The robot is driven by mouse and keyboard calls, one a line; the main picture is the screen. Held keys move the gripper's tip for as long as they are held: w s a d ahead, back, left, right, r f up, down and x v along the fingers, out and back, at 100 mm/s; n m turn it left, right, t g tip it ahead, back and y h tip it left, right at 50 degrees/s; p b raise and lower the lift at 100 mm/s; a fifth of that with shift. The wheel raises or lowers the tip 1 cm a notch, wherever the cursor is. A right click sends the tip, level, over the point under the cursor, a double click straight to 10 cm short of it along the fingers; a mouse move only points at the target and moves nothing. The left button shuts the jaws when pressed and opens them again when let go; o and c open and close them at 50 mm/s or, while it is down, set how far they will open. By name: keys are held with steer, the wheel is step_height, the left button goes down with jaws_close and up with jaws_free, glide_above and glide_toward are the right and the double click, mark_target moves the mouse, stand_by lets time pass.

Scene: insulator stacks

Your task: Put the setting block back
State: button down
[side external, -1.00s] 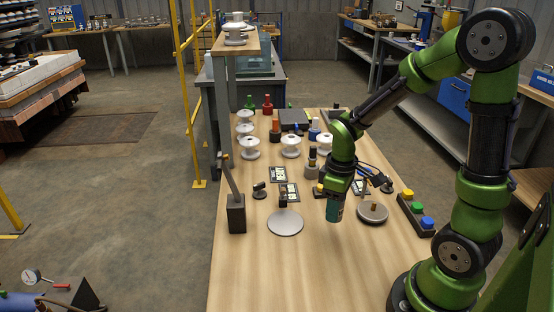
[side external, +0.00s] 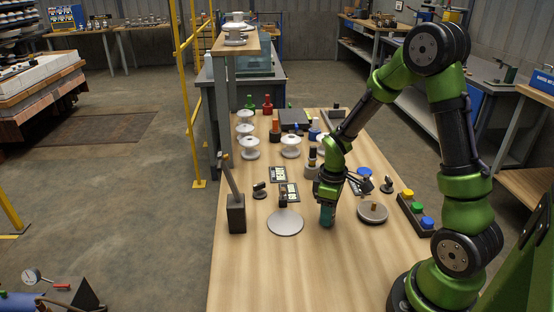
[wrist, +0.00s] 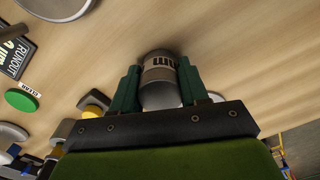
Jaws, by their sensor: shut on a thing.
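My gripper (side external: 328,222) hangs fingers-down over the middle of the wooden table, between the pale round plate and the grey round disc. In the wrist view its green fingers (wrist: 160,92) are shut on a grey cylindrical block (wrist: 160,70) with a dark band and pale bar marks; I take it to be the setting block. In the side view the fingers largely hide the block. I cannot tell whether it touches the table.
The pale round plate (side external: 285,223) is left of my gripper; the grey disc (side external: 372,213) and button box (side external: 415,214) are right. A dark post with a lever (side external: 236,213) stands further left. White insulators (side external: 291,147) stand behind. The table front (side external: 290,280) is clear.

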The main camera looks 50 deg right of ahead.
steer(key=shift+f, duration=0.1)
steer(key=c, duration=0.6)
jaws_free()
steer(key=shift+o, duration=0.2)
step_height(320, 180, up, 12)
steer(key=shift+r, duration=0.1)
steer(key=s+a+r+m+t+y, duration=0.1)
steer(key=s+a+r+m+t, duration=0.2)
steer(key=a+r, duration=0.2)
steer(key=s+a+r+m+t+y, duration=0.1)
steer(key=s+a+r+m+t, duration=0.3)
steer(key=a+r, duration=0.2)
steer(key=shift+s+a+r+m, duration=0.15)
steer(key=shift+s+a+m, duration=0.15)
steer(key=shift+a, duration=1.05)
